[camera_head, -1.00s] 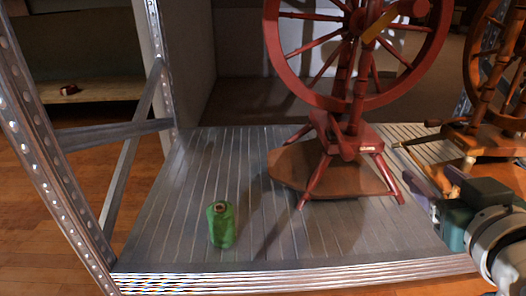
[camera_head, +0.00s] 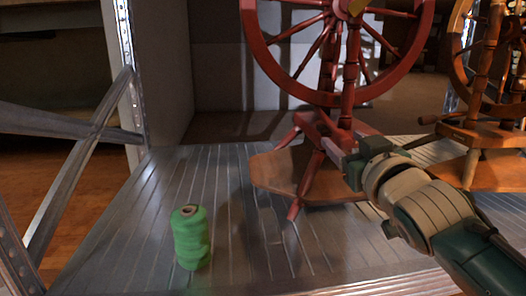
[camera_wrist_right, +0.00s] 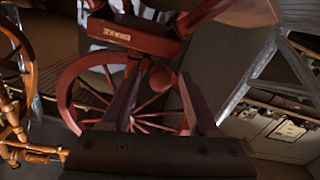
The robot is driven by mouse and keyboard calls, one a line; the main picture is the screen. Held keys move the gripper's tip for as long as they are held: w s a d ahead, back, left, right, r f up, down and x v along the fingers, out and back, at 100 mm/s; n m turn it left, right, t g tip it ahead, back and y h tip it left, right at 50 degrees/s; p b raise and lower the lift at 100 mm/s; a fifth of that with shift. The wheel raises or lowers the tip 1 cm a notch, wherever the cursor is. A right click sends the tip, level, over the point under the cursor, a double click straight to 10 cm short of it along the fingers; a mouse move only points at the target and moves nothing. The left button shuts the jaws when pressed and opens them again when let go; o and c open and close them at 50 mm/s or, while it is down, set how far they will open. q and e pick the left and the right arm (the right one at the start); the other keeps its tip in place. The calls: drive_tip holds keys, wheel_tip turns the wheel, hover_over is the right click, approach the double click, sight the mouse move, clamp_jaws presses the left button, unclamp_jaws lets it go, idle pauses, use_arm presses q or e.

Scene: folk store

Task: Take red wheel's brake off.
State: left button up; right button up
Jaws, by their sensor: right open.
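The red spinning wheel, with its large spoked wheel (camera_head: 267,62), stands upright on the grey slatted platform (camera_head: 120,235). My right gripper (camera_head: 338,148) reaches in from the right, beside the red frame below the wheel; its fingertips are hard to make out there. In the right wrist view, the open right gripper (camera_wrist_right: 159,80) has one finger on each side of a round red knob (camera_wrist_right: 160,78). Contact cannot be told. The red wheel's rim (camera_wrist_right: 65,95) and a labelled red bar (camera_wrist_right: 140,38) show behind. My left gripper is out of view.
A green thread spool (camera_head: 190,240) stands on the platform's front left. A brown wooden spinning wheel (camera_head: 485,135) stands close on the right. A perforated metal post (camera_head: 127,55) with braces borders the left. The platform between spool and red wheel is clear.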

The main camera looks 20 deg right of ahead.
drive_tip(key=shift+w+d, duration=0.1)
drive_tip(key=shift+w, duration=0.2)
drive_tip(key=shift+c, duration=0.4)
clamp_jaws()
idle(0.9)
